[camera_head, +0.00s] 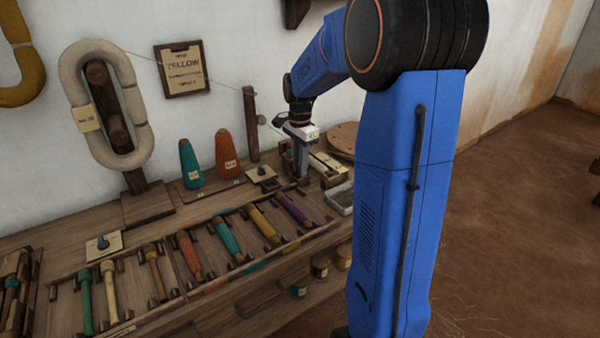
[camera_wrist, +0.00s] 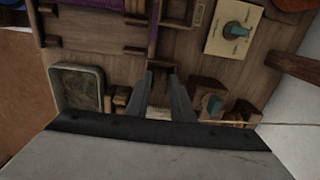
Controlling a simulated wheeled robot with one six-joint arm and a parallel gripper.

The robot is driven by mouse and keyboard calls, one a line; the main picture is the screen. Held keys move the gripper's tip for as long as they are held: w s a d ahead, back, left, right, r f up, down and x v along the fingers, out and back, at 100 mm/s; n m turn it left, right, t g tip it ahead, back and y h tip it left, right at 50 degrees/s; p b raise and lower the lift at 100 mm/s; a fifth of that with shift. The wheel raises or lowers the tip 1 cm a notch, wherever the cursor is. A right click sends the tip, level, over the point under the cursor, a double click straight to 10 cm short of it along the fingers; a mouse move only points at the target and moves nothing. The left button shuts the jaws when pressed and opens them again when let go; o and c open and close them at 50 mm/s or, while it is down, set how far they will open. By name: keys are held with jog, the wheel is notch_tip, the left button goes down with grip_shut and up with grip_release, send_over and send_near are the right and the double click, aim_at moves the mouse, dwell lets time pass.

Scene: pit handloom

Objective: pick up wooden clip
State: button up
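My gripper (camera_head: 300,172) points down over the right end of the wooden bench, among small wooden blocks. In the wrist view my gripper (camera_wrist: 160,76) has its two grey fingers apart, with a clear gap between them. A small brown wooden piece (camera_wrist: 159,94) shows in that gap; it may be the wooden clip, but I cannot tell for sure. I cannot tell whether the fingers touch it. In the head view the fingers and the blocks hide most of this spot.
A grey tray (camera_wrist: 78,88) lies beside the gripper; it also shows in the head view (camera_head: 341,198). A wooden block with a teal piece (camera_wrist: 210,104) and a card with a teal knob (camera_wrist: 236,30) are near. Coloured bobbins (camera_head: 228,238) lie in racks. A thin thread (camera_wrist: 225,122) runs close by.

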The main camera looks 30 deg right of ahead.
grip_shut()
jog(key=shift+r, duration=0.1)
